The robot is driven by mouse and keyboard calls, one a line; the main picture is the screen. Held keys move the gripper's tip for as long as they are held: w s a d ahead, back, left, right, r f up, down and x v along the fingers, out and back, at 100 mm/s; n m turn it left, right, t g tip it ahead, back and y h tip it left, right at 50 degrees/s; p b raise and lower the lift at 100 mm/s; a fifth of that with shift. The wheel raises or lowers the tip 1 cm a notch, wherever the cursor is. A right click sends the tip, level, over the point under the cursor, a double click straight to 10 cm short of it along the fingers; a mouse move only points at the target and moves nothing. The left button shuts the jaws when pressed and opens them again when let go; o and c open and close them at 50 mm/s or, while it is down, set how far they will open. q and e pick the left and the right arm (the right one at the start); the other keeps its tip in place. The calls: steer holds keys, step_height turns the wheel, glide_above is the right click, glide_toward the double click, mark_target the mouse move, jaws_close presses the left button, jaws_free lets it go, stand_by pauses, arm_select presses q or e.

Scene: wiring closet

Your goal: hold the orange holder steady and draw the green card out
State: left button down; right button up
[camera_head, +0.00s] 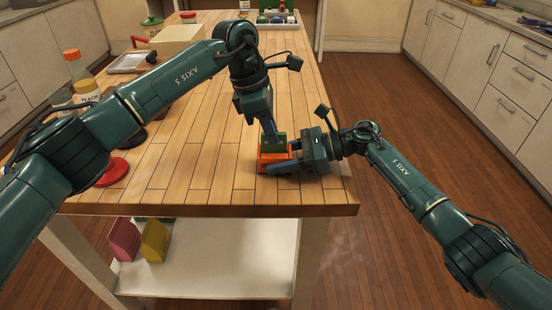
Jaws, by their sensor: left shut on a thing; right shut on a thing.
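The orange holder (264,163) stands on the wooden table (200,185) near its front right corner. The green card (281,141) shows above the holder, upright. My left gripper (271,132) comes down from above and is shut on the green card. My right gripper (283,165) reaches in from the right, low over the table, and is shut on the orange holder. My grippers hide part of the card and the holder, so I cannot tell how deep the card sits.
A red disc (112,172) and a dark round thing lie at the table's left. Bottles (80,72), a metal tray (127,63) and a tan box (177,40) stand farther back. Pink (124,240) and yellow (155,241) items sit on the shelf below. The table middle is clear.

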arm_select(q)
steer(key=shift+r, duration=0.7)
arm_select(e)
steer(key=shift+f, duration=0.15)
arm_select(q)
steer(key=shift+r, duration=2.8)
arm_select(e)
steer(key=o, duration=1.2)
steer(key=shift+c, duration=0.2)
steer(key=v, duration=1.2)
